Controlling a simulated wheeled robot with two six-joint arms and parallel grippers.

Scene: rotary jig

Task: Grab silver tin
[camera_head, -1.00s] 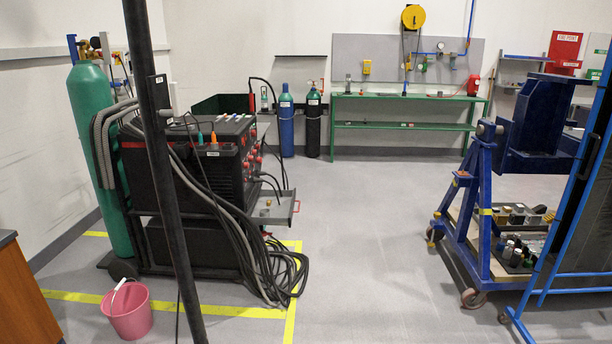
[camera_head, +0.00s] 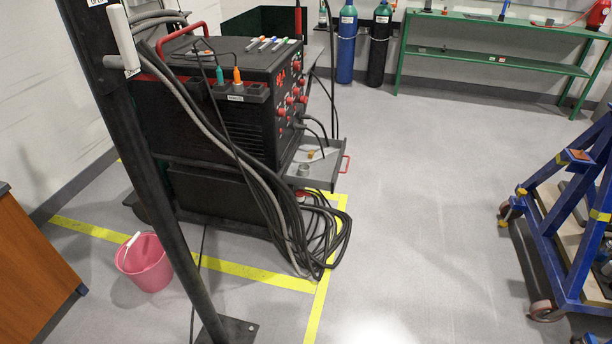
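A small grey, silvery round object (camera_head: 303,169) sits in the open grey tray (camera_head: 325,162) on the front of the black welding machine. It may be the silver tin, but it is too small to be sure. A small tan object (camera_head: 311,155) lies beside it. Neither of my grippers is in view.
The black machine (camera_head: 235,125) has cables looping to the floor inside yellow tape. A dark post (camera_head: 165,190) stands in front of it, with a pink bucket (camera_head: 144,262) to its left. A blue wheeled jig (camera_head: 575,215) is at right. The middle floor is clear.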

